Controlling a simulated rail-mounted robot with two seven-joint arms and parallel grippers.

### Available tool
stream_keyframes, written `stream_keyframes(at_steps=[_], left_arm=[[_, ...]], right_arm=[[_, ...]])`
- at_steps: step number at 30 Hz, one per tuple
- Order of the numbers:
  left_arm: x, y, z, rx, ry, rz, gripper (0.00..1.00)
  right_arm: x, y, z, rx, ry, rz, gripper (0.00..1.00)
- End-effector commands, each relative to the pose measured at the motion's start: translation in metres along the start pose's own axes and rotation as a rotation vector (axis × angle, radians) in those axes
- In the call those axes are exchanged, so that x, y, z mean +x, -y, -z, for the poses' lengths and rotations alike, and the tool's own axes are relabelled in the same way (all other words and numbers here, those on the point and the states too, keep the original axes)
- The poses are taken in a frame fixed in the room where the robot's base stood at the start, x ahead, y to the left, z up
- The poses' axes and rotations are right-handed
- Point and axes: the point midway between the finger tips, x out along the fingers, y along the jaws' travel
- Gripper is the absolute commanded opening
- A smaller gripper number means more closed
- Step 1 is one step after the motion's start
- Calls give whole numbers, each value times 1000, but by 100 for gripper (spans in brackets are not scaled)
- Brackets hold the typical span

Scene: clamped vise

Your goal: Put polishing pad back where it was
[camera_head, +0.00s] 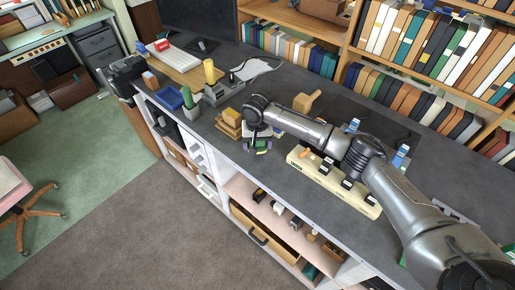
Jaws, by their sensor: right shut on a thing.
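My right arm comes in from the lower right, and its gripper (258,144) points down at the front edge of the grey bench (325,196). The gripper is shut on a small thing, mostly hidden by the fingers. Green and dark patches show at the fingertips, and I take the thing to be the polishing pad, but it is too small to be sure. A dark vise-like block (126,74) is at the bench's far left end. My left gripper is not in view.
A stack of yellow and wooden blocks (229,122) stands just left of the gripper. A cream rack (335,184) with dark slots lies under my forearm. Green and yellow cylinders (209,71) and a blue bin (170,97) are farther left. Bookshelves (440,50) line the back.

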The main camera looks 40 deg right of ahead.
Motion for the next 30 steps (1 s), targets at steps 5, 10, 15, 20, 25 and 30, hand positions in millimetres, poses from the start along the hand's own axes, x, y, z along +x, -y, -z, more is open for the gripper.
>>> stream_keyframes(at_steps=[5, 10, 15, 20, 25, 30], left_arm=[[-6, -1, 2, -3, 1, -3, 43], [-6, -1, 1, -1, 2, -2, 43], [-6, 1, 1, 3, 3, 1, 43], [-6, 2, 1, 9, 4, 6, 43], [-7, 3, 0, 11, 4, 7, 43], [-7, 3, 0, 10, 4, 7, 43]], right_arm=[[23, -1, -1, 2, 3, -3, 55], [32, -1, 0, 2, 0, -1, 55], [33, -1, 0, 1, 0, -1, 55], [34, 0, -1, 1, 1, 0, 55], [36, 0, -1, 0, 0, 0, 84], [36, 0, -1, 1, 0, 0, 100]])
